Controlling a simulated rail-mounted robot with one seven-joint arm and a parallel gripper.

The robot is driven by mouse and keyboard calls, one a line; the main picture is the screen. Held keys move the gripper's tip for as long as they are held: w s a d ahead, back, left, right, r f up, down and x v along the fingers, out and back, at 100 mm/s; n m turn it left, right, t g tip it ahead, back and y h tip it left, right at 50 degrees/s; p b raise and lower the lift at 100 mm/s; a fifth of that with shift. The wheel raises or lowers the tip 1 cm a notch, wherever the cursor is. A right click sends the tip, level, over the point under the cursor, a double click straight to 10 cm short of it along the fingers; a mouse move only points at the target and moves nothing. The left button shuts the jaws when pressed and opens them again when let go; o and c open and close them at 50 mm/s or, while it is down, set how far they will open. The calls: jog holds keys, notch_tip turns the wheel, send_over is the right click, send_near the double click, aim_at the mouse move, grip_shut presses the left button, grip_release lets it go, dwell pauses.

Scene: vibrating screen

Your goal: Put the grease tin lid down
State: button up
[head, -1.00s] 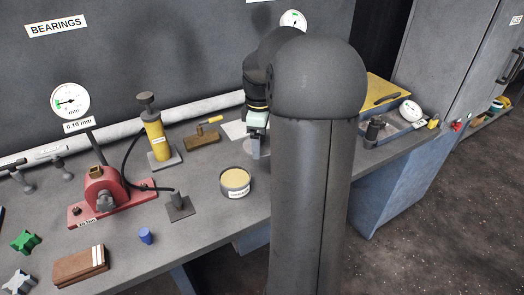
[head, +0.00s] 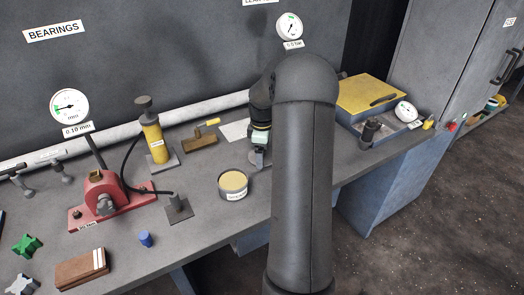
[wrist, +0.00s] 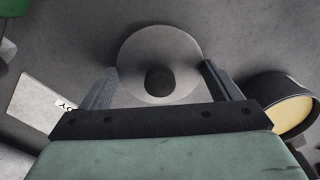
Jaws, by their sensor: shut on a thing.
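The grease tin lid (wrist: 160,47) is a grey disc with a dark round knob, seen in the wrist view. My gripper (wrist: 160,72) is shut on it, one finger at each side. In the head view my gripper (head: 259,158) points down at the bench just right of the grease tin (head: 233,194); the lid is mostly hidden there. The tin stands open, with yellowish grease showing, and also appears at the right of the wrist view (wrist: 283,100). I cannot tell whether the lid touches the bench.
A white sheet (head: 234,130) lies behind the gripper. A brown block with a yellow-handled tool (head: 200,140), a yellow pump (head: 154,138) and a dark stand (head: 178,209) are to the left. A blue case with a yellow top (head: 368,96) is to the right. Bare bench (head: 205,235) lies in front.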

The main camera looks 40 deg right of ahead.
jog(key=shift+f, duration=0.15)
jog(key=o, duration=0.8)
notch_tip(320, 180, up, 12)
jog(key=s+a+r+m, duration=0.1)
jog(key=s+a, duration=0.2)
jog(key=a, duration=0.6)
jog(key=s+a+r+m, duration=0.1)
jog(key=s+a+m, duration=0.15)
jog(key=a, duration=0.65)
jog(key=s+a+f+m, duration=0.1)
jog(key=s+a+f, duration=0.1)
jog(key=s+a, duration=0.2)
jog(key=s+a+f+m, duration=0.2)
jog(key=s+a, duration=0.3)
jog(key=s, duration=0.3)
jog(key=s+a+f+m, duration=0.1)
jog(key=s+a+f, duration=0.1)
jog(key=s+a, duration=0.2)
jog(key=shift+s+a+f+m+b, duration=0.1)
jog(key=shift+s+a+m+b, duration=0.1)
jog(key=shift+s, duration=0.4)
jog(key=shift+s+a+f+m+b, duration=0.1)
jog(key=shift+s+a+m, duration=0.1)
jog(key=shift+s, duration=0.4)
